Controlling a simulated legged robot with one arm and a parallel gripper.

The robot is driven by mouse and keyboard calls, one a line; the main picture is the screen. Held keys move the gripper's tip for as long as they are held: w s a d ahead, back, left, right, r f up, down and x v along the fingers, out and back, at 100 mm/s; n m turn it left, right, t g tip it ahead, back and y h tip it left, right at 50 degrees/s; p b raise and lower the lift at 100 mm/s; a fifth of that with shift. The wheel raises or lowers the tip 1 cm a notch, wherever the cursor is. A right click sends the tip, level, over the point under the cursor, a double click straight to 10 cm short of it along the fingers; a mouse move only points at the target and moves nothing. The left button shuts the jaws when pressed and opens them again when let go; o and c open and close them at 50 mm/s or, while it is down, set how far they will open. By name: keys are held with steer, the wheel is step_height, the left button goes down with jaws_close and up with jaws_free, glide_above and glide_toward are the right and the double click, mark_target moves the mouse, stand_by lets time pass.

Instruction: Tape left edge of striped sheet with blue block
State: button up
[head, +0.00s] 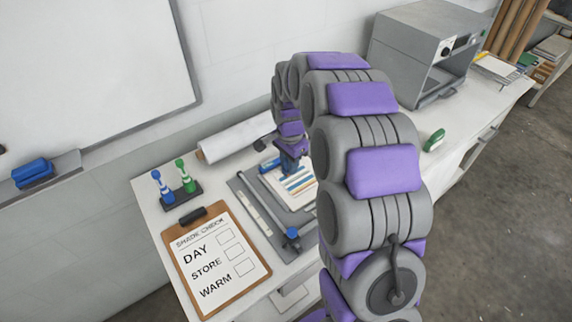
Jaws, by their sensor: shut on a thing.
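My gripper (291,161) is over the sheet's far edge, pointing down and shut on a small dark blue piece (290,167), which I take as the blue block. The block is mostly hidden by the jaws, and I cannot tell whether it touches the sheet. Another blue item (268,164) lies by the sheet's far left corner.
A green-and-white item (434,140) lies right of my arm.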

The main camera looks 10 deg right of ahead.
steer(key=shift+a+m, duration=0.4)
steer(key=shift+a+f+b, duration=0.5)
steer(key=shift+a+f, duration=0.45)
steer(key=shift+f, duration=0.05)
steer(key=d+f, duration=0.1)
steer(key=d+f+b, duration=0.1)
steer(key=f, duration=0.1)
steer(key=shift+f, duration=0.25)
steer(key=shift+f+b, duration=0.3)
steer(key=shift+f, duration=0.05)
steer(key=shift+a+f, duration=0.4)
steer(key=shift+a, duration=0.5)
steer(key=shift+d, duration=0.75)
steer(key=shift+a, duration=0.8)
steer(key=shift+d, duration=0.1)
steer(key=shift+d, duration=0.65)
